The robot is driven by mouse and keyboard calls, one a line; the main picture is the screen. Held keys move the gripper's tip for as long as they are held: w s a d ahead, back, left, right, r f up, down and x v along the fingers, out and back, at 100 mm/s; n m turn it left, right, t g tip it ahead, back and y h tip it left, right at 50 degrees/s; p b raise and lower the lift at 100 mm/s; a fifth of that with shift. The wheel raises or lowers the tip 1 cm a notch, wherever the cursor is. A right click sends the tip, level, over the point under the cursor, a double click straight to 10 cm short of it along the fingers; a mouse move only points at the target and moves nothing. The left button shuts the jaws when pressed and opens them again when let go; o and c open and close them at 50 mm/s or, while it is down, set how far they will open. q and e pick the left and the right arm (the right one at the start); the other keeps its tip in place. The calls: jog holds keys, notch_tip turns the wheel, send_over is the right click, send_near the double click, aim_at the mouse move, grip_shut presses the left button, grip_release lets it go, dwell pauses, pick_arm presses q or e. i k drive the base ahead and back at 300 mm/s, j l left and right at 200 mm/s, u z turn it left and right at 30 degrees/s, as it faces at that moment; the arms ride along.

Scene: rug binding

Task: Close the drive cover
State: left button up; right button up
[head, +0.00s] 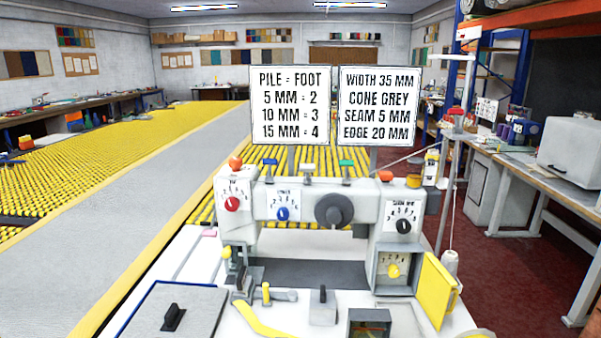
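A yellow panel (436,290), which looks like the drive cover, stands open at the right of a grey box-shaped recess (378,281) low on the right end of the sewing machine (305,206). It is swung out to the right and towards me, with a small handle on its right side. Inside the recess a yellow knob (393,271) on a pale dial plate is exposed.
Left of the recess on the white table are a yellow curved lever (258,322), a small dark-handled block (323,306) and a grey plate with a black handle (172,317). Red floor lies to the right.

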aim_at(436, 284)
jog(key=i+l+u, duration=0.3)
jog(key=l+u, duration=0.15)
jog(key=l, duration=1.15)
jog(key=l+u, duration=0.45)
jog(key=l, duration=1.2)
